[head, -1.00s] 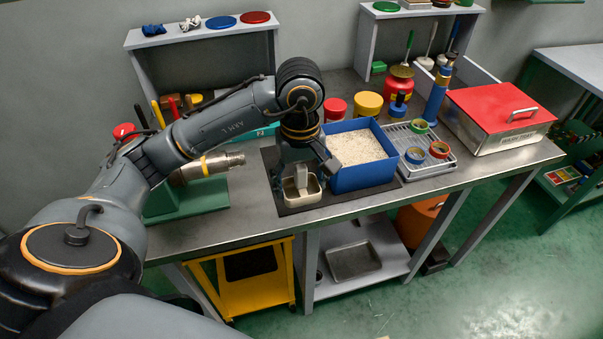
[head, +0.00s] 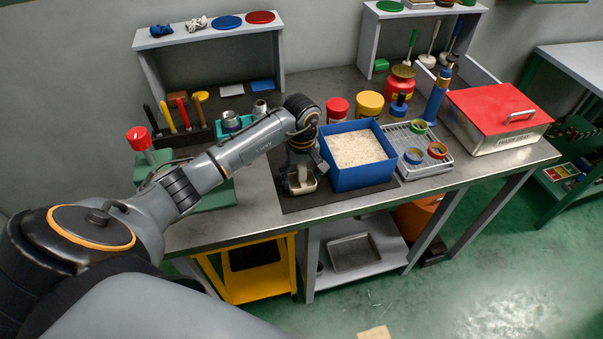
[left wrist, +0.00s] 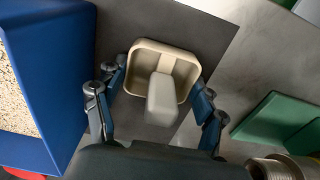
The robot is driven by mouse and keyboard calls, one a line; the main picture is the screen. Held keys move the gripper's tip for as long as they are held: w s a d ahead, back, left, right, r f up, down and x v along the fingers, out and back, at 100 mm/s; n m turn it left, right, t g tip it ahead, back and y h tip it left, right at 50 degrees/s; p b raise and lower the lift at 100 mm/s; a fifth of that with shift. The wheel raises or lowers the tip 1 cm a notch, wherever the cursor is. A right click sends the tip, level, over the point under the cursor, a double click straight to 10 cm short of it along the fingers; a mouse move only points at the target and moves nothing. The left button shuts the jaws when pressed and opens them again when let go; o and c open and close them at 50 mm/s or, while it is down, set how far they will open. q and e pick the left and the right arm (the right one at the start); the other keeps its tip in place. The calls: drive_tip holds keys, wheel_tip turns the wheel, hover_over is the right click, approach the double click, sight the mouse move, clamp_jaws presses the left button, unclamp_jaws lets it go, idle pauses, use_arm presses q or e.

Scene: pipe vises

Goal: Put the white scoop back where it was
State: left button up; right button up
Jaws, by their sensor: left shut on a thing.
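The white scoop (head: 308,185) is a small cream, box-shaped scoop at my left gripper (head: 301,172), over the dark mat (head: 325,200) just left of the blue bin. In the left wrist view the scoop (left wrist: 190,62) opens toward the camera. I see no grain in the visible part of the scoop. I cannot tell whether its underside touches the mat. My right gripper is in neither view.
The blue bin (head: 330,174) of pale grain (head: 356,149) stands close on the scoop's right. Beyond it are a wire rack (head: 440,158) with tape rolls and a red-lidded box (head: 497,108). A green-based vise (head: 205,195) is at left. The bench's front edge is near.

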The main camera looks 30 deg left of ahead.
use_arm(q)
drive_tip(key=shift+f, duration=0.2)
drive_tip(key=o, duration=1)
